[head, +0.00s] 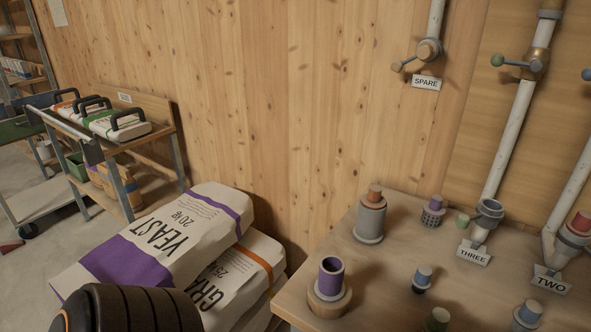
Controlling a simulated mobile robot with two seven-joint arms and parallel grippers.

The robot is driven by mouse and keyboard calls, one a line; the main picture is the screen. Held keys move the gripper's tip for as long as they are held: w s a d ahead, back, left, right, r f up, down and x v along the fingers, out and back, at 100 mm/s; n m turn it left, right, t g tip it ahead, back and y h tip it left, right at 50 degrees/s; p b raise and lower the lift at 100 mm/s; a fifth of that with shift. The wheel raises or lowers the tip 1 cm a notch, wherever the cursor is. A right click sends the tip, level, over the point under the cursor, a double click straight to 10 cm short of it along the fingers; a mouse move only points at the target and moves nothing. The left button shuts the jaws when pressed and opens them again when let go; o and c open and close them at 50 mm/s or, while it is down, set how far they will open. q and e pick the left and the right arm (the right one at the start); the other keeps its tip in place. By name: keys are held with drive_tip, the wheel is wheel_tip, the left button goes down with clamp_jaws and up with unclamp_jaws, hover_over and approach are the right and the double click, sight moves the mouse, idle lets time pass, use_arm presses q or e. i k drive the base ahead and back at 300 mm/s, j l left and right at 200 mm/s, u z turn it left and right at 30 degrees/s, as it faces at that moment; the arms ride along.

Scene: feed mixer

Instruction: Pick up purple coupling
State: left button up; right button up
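A purple coupling (331,277), a short hollow cylinder with its open end up, stands upright in a round tan holder on the near left part of the wooden table. A smaller purple-topped piece (437,202) sits on a dark grey perforated base farther back. Neither of my grippers shows in the head view. A black ribbed part at the bottom left looks like part of my arm.
The table (398,247) also holds a grey cylinder with an orange-brown top (371,218), blue-topped pieces (423,277) and pipe ends labelled THREE (474,253) and TWO (552,281). Stacked YEAST (185,235) and grain sacks stand left of it. A workbench (150,140) is farther back.

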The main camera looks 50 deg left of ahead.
sight(330, 287)
drive_tip(key=u, duration=0.4)
drive_tip(key=l+u, duration=0.15)
drive_tip(key=u, duration=0.3)
drive_tip(key=l+u, duration=0.1)
drive_tip(key=u, duration=0.3)
drive_tip(key=i+l+u, duration=0.1)
drive_tip(key=u, duration=0.3)
